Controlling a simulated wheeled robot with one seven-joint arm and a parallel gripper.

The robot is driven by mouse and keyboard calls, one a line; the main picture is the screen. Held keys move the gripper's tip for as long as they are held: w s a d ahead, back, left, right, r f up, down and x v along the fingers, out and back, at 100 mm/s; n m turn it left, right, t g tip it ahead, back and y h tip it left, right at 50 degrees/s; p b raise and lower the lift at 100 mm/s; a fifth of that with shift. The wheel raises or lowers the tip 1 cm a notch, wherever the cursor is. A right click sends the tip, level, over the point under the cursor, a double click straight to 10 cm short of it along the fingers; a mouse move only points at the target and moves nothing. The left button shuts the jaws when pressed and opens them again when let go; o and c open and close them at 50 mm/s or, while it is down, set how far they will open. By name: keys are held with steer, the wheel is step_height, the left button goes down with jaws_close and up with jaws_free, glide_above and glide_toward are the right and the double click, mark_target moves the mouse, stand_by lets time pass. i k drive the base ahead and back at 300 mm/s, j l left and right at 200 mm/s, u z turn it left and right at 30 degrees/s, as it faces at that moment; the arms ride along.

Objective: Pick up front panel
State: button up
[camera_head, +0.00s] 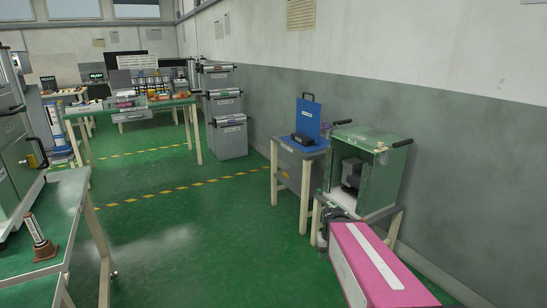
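I cannot tell for sure which piece is the front panel. A blue upright panel (308,117) with a dark handle on top stands on a small blue-topped table right of centre. A dark block (303,138) lies at its foot. Right of it, a green open-fronted box (392,170) with dark handles sits on a stand, with a grey unit (351,173) inside.
A pink and white box-like body (362,262) fills the lower right, close to me. Green floor in the middle is clear.

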mark_target(308, 115)
steer(key=i+j+u, duration=0.15)
steer(key=i+u, duration=0.55)
steer(key=i+l+u, duration=0.1)
steer(key=i+u, duration=0.25)
steer(key=i+j+z, duration=0.3)
steer(key=i, duration=0.15)
steer(key=i+j+z, duration=0.2)
steer(key=i+z, duration=0.15)
steer(key=i, duration=0.1)
